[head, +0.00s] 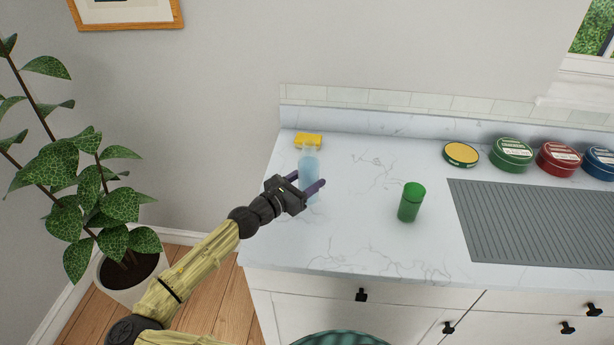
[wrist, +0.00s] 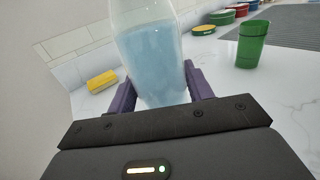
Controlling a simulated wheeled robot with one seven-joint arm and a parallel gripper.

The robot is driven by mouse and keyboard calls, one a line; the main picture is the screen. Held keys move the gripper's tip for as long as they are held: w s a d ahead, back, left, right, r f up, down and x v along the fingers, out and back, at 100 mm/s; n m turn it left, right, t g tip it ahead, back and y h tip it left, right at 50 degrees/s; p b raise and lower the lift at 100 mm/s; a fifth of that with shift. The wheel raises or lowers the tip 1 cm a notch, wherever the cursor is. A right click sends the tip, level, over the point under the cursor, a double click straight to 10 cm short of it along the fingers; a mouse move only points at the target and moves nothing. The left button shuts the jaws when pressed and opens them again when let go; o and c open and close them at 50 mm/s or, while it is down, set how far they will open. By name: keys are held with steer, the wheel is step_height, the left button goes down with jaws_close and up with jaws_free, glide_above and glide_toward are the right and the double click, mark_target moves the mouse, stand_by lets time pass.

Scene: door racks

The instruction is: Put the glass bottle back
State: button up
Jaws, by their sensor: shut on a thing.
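The glass bottle (head: 309,165) is clear with pale blue contents and stands upright at the left part of the white marbled counter (head: 360,235). It also shows large in the wrist view (wrist: 155,55). My gripper (head: 311,183) is shut on the bottle, with a purple finger on each side of it. The fingers also show in the wrist view (wrist: 160,90). The bottle's base is partly hidden by my gripper, so I cannot tell whether it touches the counter.
A yellow sponge (head: 308,140) lies behind the bottle. A green cup (head: 411,202) stands to the right. Several round tins, one of them red (head: 558,159), line the back right behind a grey ribbed mat (head: 540,222). A potted plant (head: 130,275) is left of the counter.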

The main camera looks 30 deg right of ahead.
steer(key=shift+f, duration=1.85)
steer(key=shift+f, duration=0.1)
steer(key=o, duration=1.3)
steer(key=shift+o, duration=0.2)
steer(key=b+v, duration=0.2)
steer(key=v, duration=1)
steer(key=shift+s, duration=0.1)
